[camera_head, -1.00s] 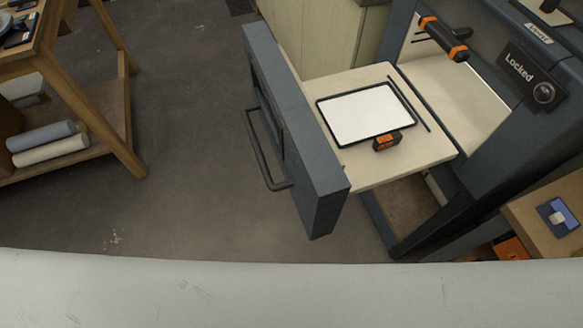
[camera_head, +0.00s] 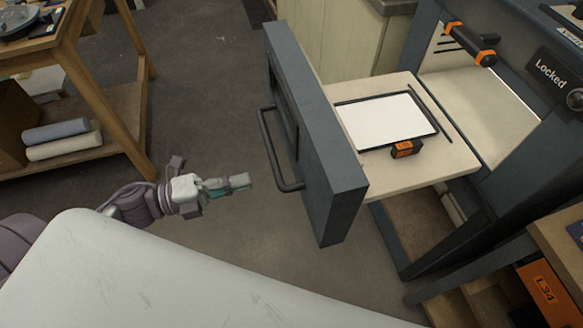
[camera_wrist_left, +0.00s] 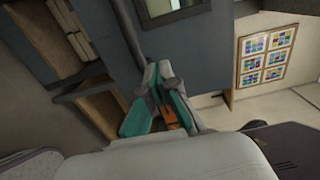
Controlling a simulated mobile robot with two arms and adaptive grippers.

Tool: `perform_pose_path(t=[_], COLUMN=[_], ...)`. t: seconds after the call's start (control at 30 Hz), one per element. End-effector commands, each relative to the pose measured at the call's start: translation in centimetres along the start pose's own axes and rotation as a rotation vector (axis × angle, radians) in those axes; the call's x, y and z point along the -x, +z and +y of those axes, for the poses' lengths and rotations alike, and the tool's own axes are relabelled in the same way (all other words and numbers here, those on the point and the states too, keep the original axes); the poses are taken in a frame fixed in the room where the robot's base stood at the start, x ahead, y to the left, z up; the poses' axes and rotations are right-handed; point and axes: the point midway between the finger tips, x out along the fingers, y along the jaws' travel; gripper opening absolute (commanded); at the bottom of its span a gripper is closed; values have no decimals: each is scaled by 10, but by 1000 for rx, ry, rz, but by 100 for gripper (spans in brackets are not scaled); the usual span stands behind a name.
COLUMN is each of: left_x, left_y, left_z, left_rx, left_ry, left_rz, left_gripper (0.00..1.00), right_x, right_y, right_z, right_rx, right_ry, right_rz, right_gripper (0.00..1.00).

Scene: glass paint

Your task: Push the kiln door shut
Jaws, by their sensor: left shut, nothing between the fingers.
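The kiln door (camera_head: 335,190) is a thick blue-grey slab with a dark bar handle (camera_head: 270,150) on its outer face. It stands out from the kiln (camera_head: 430,190), with a pale shelf (camera_head: 440,170) between them. On the shelf lies a white sheet (camera_head: 385,120) with a dark edge. My left gripper (camera_head: 246,181) is shut and empty, left of the handle and apart from it in the head view. In the left wrist view, its teal-padded fingers (camera_wrist_left: 158,80) show before a blue-grey panel (camera_wrist_left: 195,55), which seems to be the door. My right gripper is out of view.
A small orange and black block (camera_head: 405,149) sits on the shelf beside the sheet. A wooden table (camera_head: 115,90) with rolls (camera_head: 60,130) on its lower shelf stands at the left. Open floor lies between table and door. A "Locked" panel (camera_head: 552,75) is on the kiln.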

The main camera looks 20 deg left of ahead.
Motion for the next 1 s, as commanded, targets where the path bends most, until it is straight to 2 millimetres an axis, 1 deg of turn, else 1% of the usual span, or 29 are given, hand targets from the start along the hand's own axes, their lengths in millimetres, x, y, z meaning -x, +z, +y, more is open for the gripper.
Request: perform_pose_path(t=[0.03, 0.2, 0.5, 0.7, 1.0], left_x=[-10, -40, -87, -103, -105], left_y=[1, 1, 1, 1, 1], left_z=[-3, -3, -3, -1, 1], left_rx=[-4, -2, -1, 1, 2], left_ry=[-4, -4, -3, -1, 1], left_rz=[1, -1, -2, -3, -3], left_gripper=[0, 0, 0, 0, 0], right_x=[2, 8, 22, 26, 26], right_y=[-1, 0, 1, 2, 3], right_z=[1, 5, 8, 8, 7], right_rx=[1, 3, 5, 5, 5], right_ry=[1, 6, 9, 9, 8], right_rz=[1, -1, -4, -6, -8], right_gripper=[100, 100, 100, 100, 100])
